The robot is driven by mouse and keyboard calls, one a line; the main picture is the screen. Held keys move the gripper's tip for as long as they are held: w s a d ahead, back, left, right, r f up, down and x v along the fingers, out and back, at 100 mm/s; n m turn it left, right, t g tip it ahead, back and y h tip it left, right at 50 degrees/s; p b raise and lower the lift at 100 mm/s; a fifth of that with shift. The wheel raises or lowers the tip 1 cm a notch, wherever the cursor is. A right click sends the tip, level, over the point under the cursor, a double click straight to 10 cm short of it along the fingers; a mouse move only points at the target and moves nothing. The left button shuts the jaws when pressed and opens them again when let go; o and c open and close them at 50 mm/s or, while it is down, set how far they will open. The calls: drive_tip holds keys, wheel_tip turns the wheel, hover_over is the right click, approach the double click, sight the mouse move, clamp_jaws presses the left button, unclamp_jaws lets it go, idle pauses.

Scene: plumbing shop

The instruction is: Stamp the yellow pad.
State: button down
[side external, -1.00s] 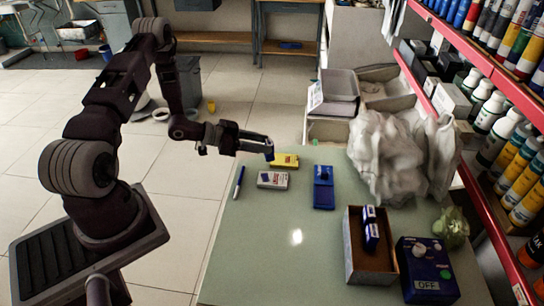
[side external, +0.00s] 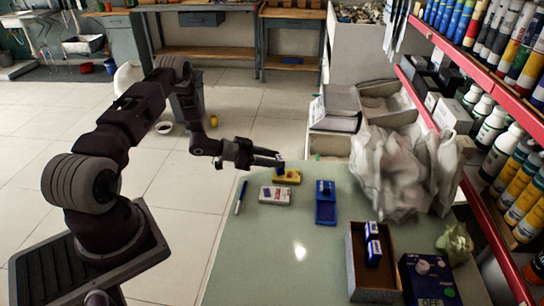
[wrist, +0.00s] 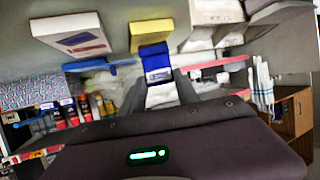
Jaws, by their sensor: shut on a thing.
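The yellow pad (side external: 287,177) lies flat at the far edge of the green table; it also shows at the top of the wrist view (wrist: 146,30). My gripper (side external: 280,162) is shut on a small blue and white stamp (wrist: 156,62), held just above and slightly left of the yellow pad in the side view. In the wrist view the stamp overlaps the pad's lower edge; whether they touch is hard to tell. A white pad or box with a dark mark (side external: 275,194) lies nearer, and a blue pad (side external: 326,212) lies to the right.
A blue marker (side external: 240,197) lies at left. An open brown box (side external: 372,283) holds blue and white stamps. A dark blue control box (side external: 428,280) stands beside it. A crumpled plastic bag (side external: 390,170) and bottle shelves bound the right. The table's middle is clear.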

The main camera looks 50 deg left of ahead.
drive_tip(key=shift+f, duration=0.7)
idle(1.6)
drive_tip(key=shift+r, duration=0.1)
wheel_tip(320, 180, up, 6)
idle(0.5)
